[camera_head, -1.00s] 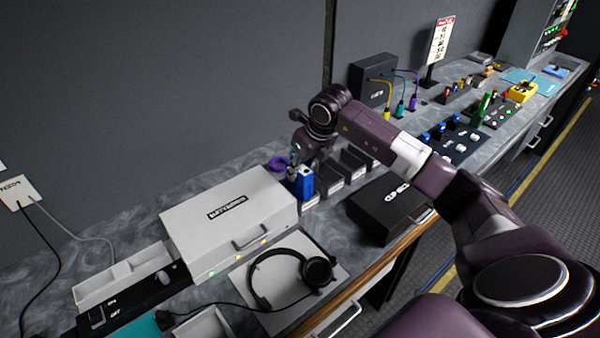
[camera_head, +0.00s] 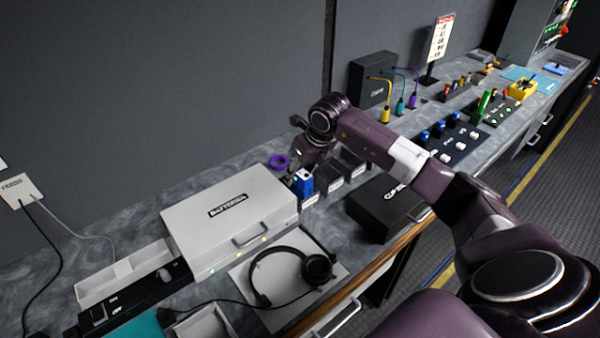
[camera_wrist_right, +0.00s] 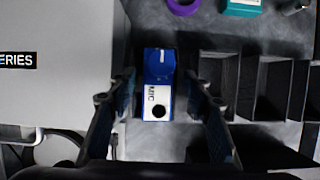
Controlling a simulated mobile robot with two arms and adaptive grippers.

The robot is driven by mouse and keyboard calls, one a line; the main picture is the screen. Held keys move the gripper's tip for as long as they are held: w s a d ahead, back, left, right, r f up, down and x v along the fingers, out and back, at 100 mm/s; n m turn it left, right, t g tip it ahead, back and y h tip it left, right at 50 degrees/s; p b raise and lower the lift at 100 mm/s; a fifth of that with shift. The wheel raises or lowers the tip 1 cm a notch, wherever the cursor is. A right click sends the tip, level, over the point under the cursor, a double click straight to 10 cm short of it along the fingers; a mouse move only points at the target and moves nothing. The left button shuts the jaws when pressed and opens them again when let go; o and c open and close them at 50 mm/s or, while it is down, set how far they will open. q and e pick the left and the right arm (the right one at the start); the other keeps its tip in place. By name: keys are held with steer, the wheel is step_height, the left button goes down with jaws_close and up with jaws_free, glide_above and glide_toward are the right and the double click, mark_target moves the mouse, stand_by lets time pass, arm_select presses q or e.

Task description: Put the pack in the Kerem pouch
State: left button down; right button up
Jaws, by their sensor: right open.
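A blue pack (camera_head: 304,184) with a white face stands on the counter just right of the white batteries case. In the right wrist view the pack (camera_wrist_right: 158,75) shows a white label with dark letters and a black round spot. My right gripper (camera_wrist_right: 160,84) is open, with one finger on each side of the pack and gaps visible between. In the head view my right gripper (camera_head: 300,170) is at the pack, partly hiding it. Black open pouches (camera_head: 330,176) stand in a row right of the pack, also in the wrist view (camera_wrist_right: 218,75). Their labels are too small to read. My left gripper is not in view.
The batteries case (camera_head: 230,212) is close on the left of the pack. A purple ring (camera_head: 279,161) lies behind it. A black case (camera_head: 385,208) and a headset (camera_head: 318,268) lie near the front edge. Small devices (camera_head: 398,110) stand further right.

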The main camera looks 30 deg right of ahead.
steer(key=b+v, duration=0.2)
steer(key=v, duration=1)
steer(key=shift+w+r, duration=0.1)
steer(key=shift+r, duration=0.05)
